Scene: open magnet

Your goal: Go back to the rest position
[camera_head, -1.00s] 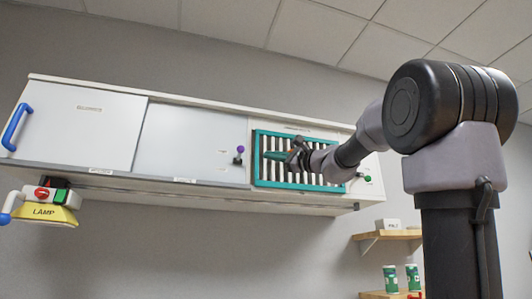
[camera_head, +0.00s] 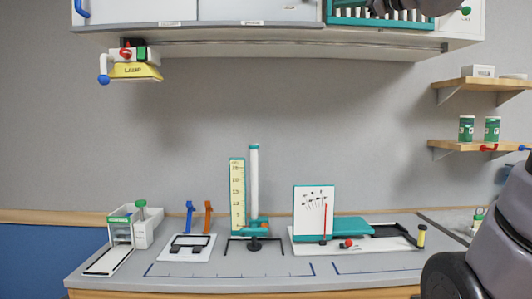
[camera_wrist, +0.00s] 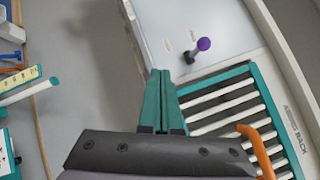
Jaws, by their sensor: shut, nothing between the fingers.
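My gripper (camera_wrist: 160,76) shows in the wrist view with its two green fingers pressed together and nothing between them. It is in front of the wall cabinet, beside the teal-framed rack (camera_wrist: 228,92) with white slats. In the head view, dark parts of my arm cross the top edge in front of the same rack (camera_head: 349,14); the fingertips are not clear there. My arm also fills the lower right corner of the head view.
A purple-knobbed lever (camera_wrist: 203,45) projects from the cabinet near my fingers; an orange hook-shaped part (camera_wrist: 257,148) is at right. Below are a yellow lamp (camera_head: 135,71), a bench (camera_head: 240,281) with several devices, and shelves (camera_head: 480,84) at right. Open space lies between cabinet and bench.

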